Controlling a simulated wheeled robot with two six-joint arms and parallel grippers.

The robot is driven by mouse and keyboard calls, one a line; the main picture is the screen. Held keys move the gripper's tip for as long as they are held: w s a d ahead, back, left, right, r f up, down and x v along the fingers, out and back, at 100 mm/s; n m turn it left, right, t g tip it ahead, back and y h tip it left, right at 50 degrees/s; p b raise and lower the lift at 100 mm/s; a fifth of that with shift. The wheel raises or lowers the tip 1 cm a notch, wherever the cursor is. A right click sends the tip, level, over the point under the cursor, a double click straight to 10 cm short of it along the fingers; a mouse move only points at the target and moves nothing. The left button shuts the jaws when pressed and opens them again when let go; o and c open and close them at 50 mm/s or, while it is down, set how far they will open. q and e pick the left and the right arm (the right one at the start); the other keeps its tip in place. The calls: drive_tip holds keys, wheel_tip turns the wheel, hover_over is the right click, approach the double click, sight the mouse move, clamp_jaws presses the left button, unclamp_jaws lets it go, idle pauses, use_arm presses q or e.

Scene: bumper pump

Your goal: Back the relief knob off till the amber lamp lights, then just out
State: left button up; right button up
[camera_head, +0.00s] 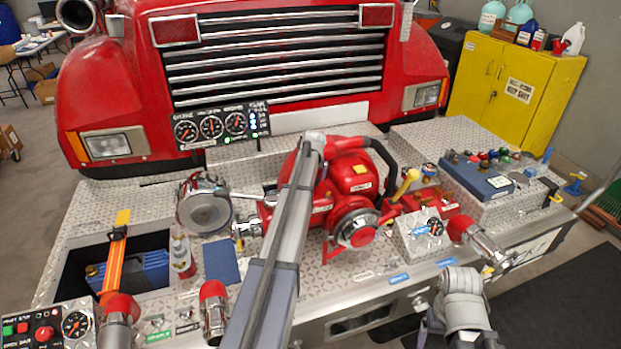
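No knob can be identified for certain as the relief knob. A red round knob (44,334) sits on the control panel (20,343) at the lower left. A small gauge box (412,235) with a blue label stands right of the red pump (352,205). No lit amber lamp can be made out. A grey arm of mine reaches from the bottom middle up over the pump and hides part of it. Another pale arm link of mine is at the lower right. I cannot make out fingertips of either gripper.
A three-dial gauge panel (211,125) stands before the red truck's grille (277,60). An open bay (75,262) with an orange strap is at the left. Metal-capped red fittings (213,300) rise along the front edge. A blue case (477,178) lies at the right.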

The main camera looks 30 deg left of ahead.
use_arm(q)
drive_tip(key=p+v, duration=0.7)
drive_tip(key=v, duration=0.1)
drive_tip(key=shift+w+f, duration=0.1)
drive_tip(key=shift+f, duration=0.15)
drive_tip(key=b+x, duration=0.7)
drive_tip(key=shift+w+a+f, duration=0.1)
drive_tip(key=shift+a+f, duration=0.05)
drive_tip(key=shift+f, duration=0.15)
drive_tip(key=shift+r, duration=0.1)
drive_tip(key=shift+r, duration=0.15)
